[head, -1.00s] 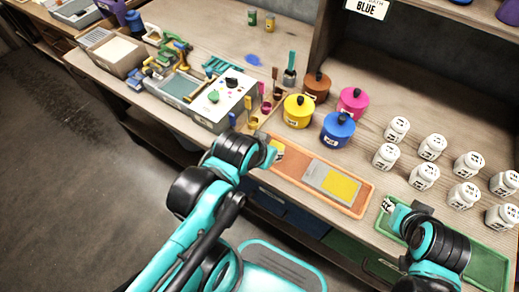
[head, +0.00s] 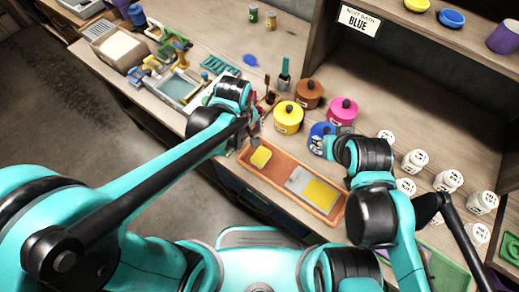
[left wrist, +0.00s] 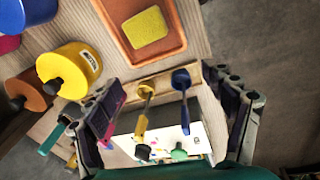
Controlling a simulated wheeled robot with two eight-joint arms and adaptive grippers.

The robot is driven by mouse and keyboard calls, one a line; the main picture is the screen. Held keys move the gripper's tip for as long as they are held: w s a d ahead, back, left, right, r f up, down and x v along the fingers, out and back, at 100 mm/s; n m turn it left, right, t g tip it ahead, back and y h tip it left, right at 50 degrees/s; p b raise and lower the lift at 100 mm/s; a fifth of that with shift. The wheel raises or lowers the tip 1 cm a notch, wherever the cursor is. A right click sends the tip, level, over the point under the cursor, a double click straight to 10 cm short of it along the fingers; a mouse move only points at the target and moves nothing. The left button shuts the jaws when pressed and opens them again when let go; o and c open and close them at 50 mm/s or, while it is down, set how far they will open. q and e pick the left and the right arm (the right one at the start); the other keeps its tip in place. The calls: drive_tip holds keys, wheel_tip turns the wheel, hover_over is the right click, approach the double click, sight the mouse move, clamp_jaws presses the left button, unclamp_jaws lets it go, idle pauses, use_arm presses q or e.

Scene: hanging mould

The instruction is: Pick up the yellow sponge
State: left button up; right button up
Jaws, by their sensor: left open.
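The yellow sponge (head: 261,157) lies flat at the left end of the orange tray (head: 279,183). In the left wrist view the sponge (left wrist: 147,27) shows near the top, in the tray's end (left wrist: 177,47). My left gripper (head: 252,129) is just beyond the sponge in the head view, apart from it. In the left wrist view my left gripper (left wrist: 165,103) has its fingers spread wide, with no sponge between them. My right gripper (head: 322,142) is by the blue pot and partly covers it. Its jaws are too small to read.
A grey-framed piece with a yellow face (head: 318,192) lies in the same tray. Yellow (head: 288,118), brown (head: 308,94) and pink (head: 342,110) pots stand behind the tray. Small ladles (left wrist: 142,122) hang between my left fingers in the wrist view. Several white jars stand at right.

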sight(261, 155)
use_arm(q)
drive_tip(key=d, duration=0.1)
drive_tip(key=d+f+n+g+p, duration=0.1)
drive_tip(key=d+n, duration=0.1)
drive_tip(key=d, duration=0.1)
drive_tip(key=shift+d+f+y+p, duration=0.1)
drive_tip(key=shift+f+y+p, duration=0.2)
drive_tip(key=shift+f+p, duration=0.1)
drive_tip(key=shift+d+f+n+g, duration=0.15)
drive_tip(key=shift+f+n+g, duration=0.15)
drive_tip(key=f+b, duration=0.1)
drive_tip(key=f, duration=0.3)
drive_tip(key=f+b, duration=0.2)
drive_tip(key=f, duration=0.1)
drive_tip(key=shift+s+d+f+b, duration=0.2)
drive_tip(key=shift+f+b, duration=0.1)
drive_tip(key=shift+f, duration=0.05)
use_arm(e)
drive_tip(key=shift+f, duration=0.35)
use_arm(q)
drive_tip(key=shift+r, duration=0.1)
drive_tip(key=c, duration=1.1)
use_arm(e)
drive_tip(key=shift+s, duration=0.1)
